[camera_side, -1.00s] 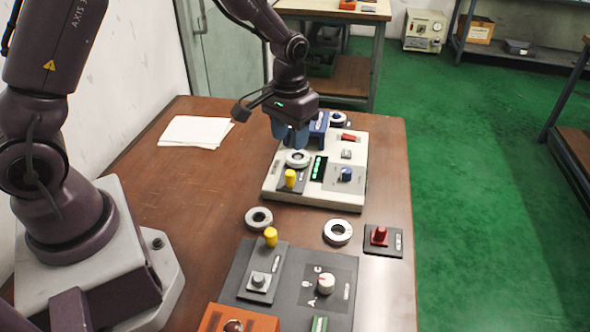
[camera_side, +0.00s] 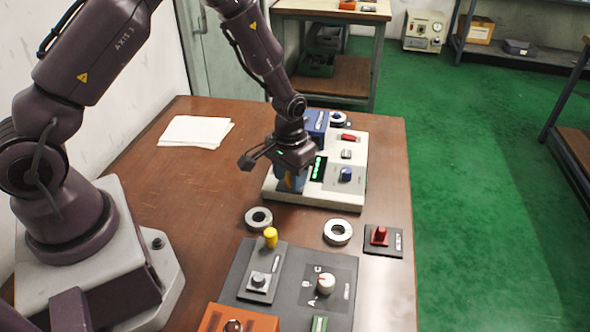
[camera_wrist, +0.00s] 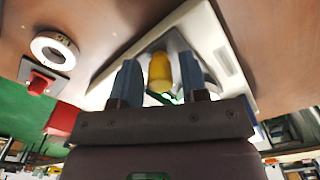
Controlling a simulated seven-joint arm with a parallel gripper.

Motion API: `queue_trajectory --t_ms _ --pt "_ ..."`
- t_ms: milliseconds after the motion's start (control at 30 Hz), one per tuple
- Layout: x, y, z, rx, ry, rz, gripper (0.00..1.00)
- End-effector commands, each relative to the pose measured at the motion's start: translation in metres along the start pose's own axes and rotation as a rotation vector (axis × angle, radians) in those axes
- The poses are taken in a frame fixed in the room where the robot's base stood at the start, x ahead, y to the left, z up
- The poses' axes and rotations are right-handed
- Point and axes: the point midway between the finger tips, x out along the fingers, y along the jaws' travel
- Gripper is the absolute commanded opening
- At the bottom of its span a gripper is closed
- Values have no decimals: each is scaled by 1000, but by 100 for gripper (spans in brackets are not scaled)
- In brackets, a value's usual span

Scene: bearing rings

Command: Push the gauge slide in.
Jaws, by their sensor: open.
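The gauge is a pale box (camera_side: 312,199) with a green display (camera_side: 318,168), a blue knob (camera_side: 345,174) and a blue block (camera_side: 316,122) at its far end. A yellow upright handle on its near left part, likely the slide's, shows in the wrist view (camera_wrist: 160,72). My gripper (camera_side: 290,185) is over that part of the gauge, its blue fingers open. In the wrist view the fingers (camera_wrist: 160,62) stand on either side of the yellow handle; whether they touch it I cannot tell. The ring seat on the gauge is hidden behind my gripper in the side view.
Two loose rings, one at left (camera_side: 259,218) and one at right (camera_side: 338,232), lie in front of the gauge. A dark panel (camera_side: 236,272) with another yellow handle (camera_side: 271,238) and a red-knobbed block (camera_side: 380,237) stand nearer. White paper (camera_side: 195,131) lies at left.

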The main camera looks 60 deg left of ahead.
Motion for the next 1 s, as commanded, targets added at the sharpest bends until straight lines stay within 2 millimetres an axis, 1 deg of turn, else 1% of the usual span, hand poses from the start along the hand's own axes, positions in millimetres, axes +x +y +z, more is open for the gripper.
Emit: queue_trajectory --t_ms 200,233,267,300,367,567,1000 --pt "0 0 0 0 0 0 40" --pt "0 0 0 0 0 0 38" --pt "0 0 0 0 0 0 31" --pt "0 0 0 0 0 0 22" --pt "0 0 0 0 0 0 8" --pt "0 -1 -1 0 0 0 7" --pt "0 -14 -24 -2 3 0 7"
